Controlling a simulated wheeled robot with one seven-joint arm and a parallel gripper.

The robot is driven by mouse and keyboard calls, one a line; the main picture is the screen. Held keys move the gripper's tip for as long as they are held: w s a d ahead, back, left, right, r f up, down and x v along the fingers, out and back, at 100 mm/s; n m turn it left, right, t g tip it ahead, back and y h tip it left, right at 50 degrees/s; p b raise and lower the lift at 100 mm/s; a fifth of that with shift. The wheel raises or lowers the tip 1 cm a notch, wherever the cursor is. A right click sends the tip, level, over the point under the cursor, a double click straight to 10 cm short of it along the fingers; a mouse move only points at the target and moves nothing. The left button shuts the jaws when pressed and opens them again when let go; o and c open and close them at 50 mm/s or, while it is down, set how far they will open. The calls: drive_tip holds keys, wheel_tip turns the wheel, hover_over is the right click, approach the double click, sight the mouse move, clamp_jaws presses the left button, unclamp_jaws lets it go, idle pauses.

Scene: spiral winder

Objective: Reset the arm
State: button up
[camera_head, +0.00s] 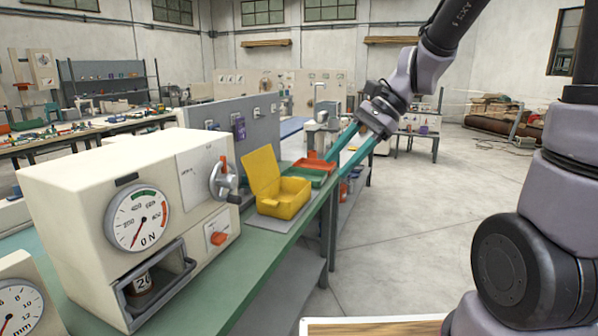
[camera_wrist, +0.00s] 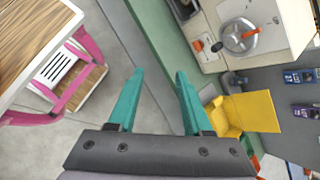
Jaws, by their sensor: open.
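Bench edge and floor show beyond the fingers. My arm reaches in from the upper right of the head view.
A cream machine (camera_head: 135,215) with a dial and crank stands on the green bench (camera_head: 262,250). An open yellow box (camera_head: 284,195) and a red and green tray (camera_head: 312,170) are beyond it. A pink-legged table (camera_wrist: 75,75) shows in the wrist view. Floor at right is clear.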

drive_tip(key=s+d+r+n+t+h, duration=0.2)
drive_tip(key=d+r+n+t+h, duration=0.1)
drive_tip(key=d, duration=0.5)
drive_tip(key=s+d+r+n+t+h, duration=0.3)
drive_tip(key=d+r+t, duration=0.1)
drive_tip(key=d+r, duration=0.3)
drive_tip(key=shift+s+d+r+n+t, duration=0.3)
drive_tip(key=shift+s+d+r+t, duration=0.05)
drive_tip(key=shift+d+t, duration=0.1)
